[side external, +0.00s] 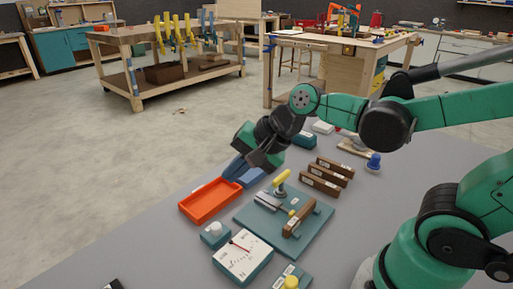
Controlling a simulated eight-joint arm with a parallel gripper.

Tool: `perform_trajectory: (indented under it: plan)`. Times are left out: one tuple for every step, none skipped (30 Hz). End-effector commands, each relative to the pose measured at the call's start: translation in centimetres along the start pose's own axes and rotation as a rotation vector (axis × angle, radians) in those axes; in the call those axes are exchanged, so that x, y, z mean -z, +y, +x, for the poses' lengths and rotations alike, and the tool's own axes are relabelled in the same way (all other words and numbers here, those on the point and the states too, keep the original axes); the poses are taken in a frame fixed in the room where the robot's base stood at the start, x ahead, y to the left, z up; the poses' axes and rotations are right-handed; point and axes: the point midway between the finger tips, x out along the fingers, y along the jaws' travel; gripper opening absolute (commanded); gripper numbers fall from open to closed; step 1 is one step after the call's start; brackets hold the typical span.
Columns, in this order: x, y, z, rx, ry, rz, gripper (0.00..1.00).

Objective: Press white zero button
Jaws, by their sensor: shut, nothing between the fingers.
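A round white button (214,228) sits on top of a small teal box (215,238) at the front left of the grey table. I take it for the zero button; no label on it is readable. A white dial gauge (242,259) with a red needle lies just in front of it, to the right. My gripper (256,161) is shut and empty. It is above and behind the button, over the far part of the table near a blue tray, and apart from the button.
An orange tray (210,200) lies behind the button, with a blue tray (246,173) beyond it. A teal board (285,222) with a clamp and wooden handle lies to the right. Brown blocks (326,176) stand behind that. A yellow knob (291,283) is at the front edge.

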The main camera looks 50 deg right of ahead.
Motion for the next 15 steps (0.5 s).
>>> perform_trajectory:
  plan:
    - [-0.2, -0.6, 0.4, 0.016, -0.031, 0.121, 0.00]
    - [-0.4, -0.9, 0.6, 0.026, -0.051, 0.198, 0.00]
    - [-0.6, -1.2, 0.9, 0.035, -0.076, 0.290, 0.00]
    - [-0.8, -1.5, 1.1, 0.040, -0.094, 0.354, 0.00]
    - [-0.9, -1.7, 1.2, 0.044, -0.109, 0.411, 0.00]
    - [-1.0, -1.9, 1.4, 0.048, -0.128, 0.477, 0.00]
    - [-1.1, -2.1, 1.5, 0.050, -0.141, 0.520, 0.00]
    - [-1.2, -2.2, 1.6, 0.051, -0.151, 0.556, 0.00]
    - [-1.3, -2.4, 1.7, 0.052, -0.163, 0.595, 0.00]
    - [-1.3, -2.5, 1.7, 0.052, -0.170, 0.617, 0.00]
    - [-1.4, -2.5, 1.8, 0.052, -0.175, 0.634, 0.00]
    - [-1.4, -2.6, 1.8, 0.052, -0.179, 0.649, 0.00]
    - [-1.4, -2.6, 1.8, 0.052, -0.181, 0.656, 0.00]
    - [-1.4, -2.6, 1.8, 0.052, -0.182, 0.660, 0.00]
    - [-1.4, -2.6, 1.8, 0.052, -0.183, 0.662, 0.00]
